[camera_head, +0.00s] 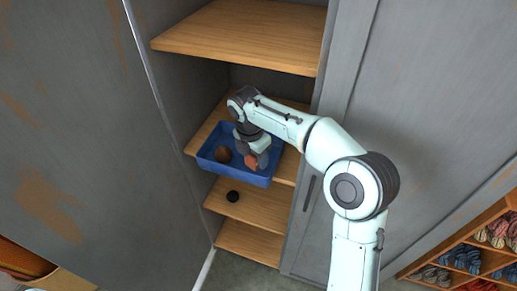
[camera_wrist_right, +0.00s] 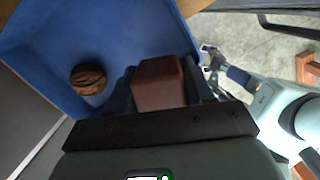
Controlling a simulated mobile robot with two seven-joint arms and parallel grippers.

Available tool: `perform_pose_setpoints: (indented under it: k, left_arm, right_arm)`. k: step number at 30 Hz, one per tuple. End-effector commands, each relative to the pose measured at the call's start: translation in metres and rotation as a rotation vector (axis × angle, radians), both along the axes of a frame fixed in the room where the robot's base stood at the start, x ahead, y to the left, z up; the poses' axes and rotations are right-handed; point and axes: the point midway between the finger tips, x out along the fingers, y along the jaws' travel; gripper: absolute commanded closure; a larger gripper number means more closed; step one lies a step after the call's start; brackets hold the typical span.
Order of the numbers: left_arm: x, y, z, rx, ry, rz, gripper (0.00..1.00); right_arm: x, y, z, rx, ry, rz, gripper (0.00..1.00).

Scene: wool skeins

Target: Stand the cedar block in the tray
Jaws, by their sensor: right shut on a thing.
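The cedar block (camera_head: 251,161) is a reddish-brown block. It also shows in the right wrist view (camera_wrist_right: 158,82), between the fingers of my right gripper (camera_wrist_right: 160,98). In the head view my right gripper (camera_head: 257,160) reaches down over the right part of the blue tray (camera_head: 207,162), shut on the block. The tray's blue inside also shows in the right wrist view (camera_wrist_right: 40,40). I cannot tell whether the block touches the tray floor. Another arm of mine shows at the right of the wrist view; its finger opening is unclear.
A brown wrinkled ball (camera_head: 223,154) lies in the tray's left part, also in the wrist view (camera_wrist_right: 88,79). The tray stands on a wooden cabinet shelf. Another shelf (camera_head: 240,30) is above. Cabinet walls flank the opening.

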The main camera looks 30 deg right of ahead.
Motion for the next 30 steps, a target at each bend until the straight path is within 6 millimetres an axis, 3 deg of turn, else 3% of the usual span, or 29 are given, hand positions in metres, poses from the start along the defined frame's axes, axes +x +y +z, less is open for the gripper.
perform_pose_setpoints:
  k: [3, 9, 12, 19, 25, 30]
  left_arm:
    - [0.021, 0.0, 0.02, 0.001, -0.024, 0.0, 0.57]
    - [0.046, 0.0, 0.039, 0.0, -0.052, 0.0, 0.57]
    - [0.035, 0.0, 0.031, 0.0, -0.04, 0.0, 0.57]
    - [0.029, 0.0, 0.027, 0.0, -0.033, 0.001, 0.57]
    - [0.021, 0.0, 0.02, 0.0, -0.025, 0.0, 0.57]
    - [0.021, 0.0, 0.02, 0.001, -0.024, 0.001, 0.57]
  right_arm:
    - [0.028, -0.021, 0.006, -0.001, -0.004, -0.005, 0.78]
    - [0.06, -0.047, 0.006, 0.0, -0.007, -0.004, 0.78]
    - [0.053, -0.045, -0.016, 0.0, 0.001, 0.0, 0.78]
    - [0.052, -0.044, -0.033, -0.001, 0.002, -0.001, 0.78]
    - [0.051, -0.044, -0.064, 0.0, 0.004, -0.002, 0.78]
    - [0.053, -0.044, -0.07, 0.0, -0.001, -0.003, 0.78]
